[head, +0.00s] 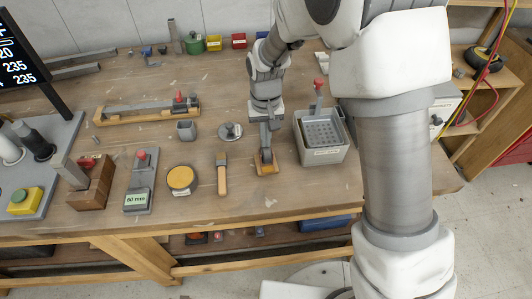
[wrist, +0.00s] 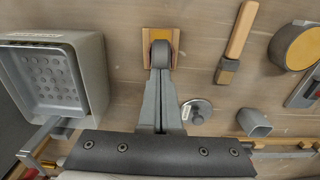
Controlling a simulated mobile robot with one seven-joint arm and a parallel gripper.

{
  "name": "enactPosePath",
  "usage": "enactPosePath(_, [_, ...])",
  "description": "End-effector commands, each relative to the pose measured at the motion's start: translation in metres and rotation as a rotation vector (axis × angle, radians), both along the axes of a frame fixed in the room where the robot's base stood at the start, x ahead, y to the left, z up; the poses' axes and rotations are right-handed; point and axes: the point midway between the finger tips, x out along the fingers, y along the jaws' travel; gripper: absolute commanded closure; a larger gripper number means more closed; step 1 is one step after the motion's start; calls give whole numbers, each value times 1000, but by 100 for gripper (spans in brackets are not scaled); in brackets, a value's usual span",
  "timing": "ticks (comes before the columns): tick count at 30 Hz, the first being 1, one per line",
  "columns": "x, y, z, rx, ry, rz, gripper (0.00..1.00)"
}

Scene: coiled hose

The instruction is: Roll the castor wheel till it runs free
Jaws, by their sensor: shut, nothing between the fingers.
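The castor wheel shows in the wrist view as a dark grey wheel (wrist: 160,50) on a small wooden block (wrist: 147,36). In the head view the wooden block (head: 274,171) lies near the front edge of the bench, and the wheel is mostly hidden behind my fingers. My gripper (wrist: 159,72) is shut with nothing between the fingers, pointing down at the wheel. The fingertips are at the wheel's near side in the wrist view; I cannot tell whether they touch it. My gripper also shows in the head view (head: 266,151).
A grey bin with a perforated tray (head: 322,153) stands close on the right. A wooden-handled brush (head: 222,178), a round metal lidded piece (head: 230,131), a yellow-topped disc (head: 181,180) and a small grey cup (head: 186,131) lie to the left.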

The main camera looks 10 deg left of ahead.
Motion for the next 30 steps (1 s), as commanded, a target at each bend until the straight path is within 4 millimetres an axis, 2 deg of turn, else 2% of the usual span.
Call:
enactPosePath(21, [-22,-6,0,0,0,0,100])
enactPosePath(30, [-24,-6,0,0,0,0,100])
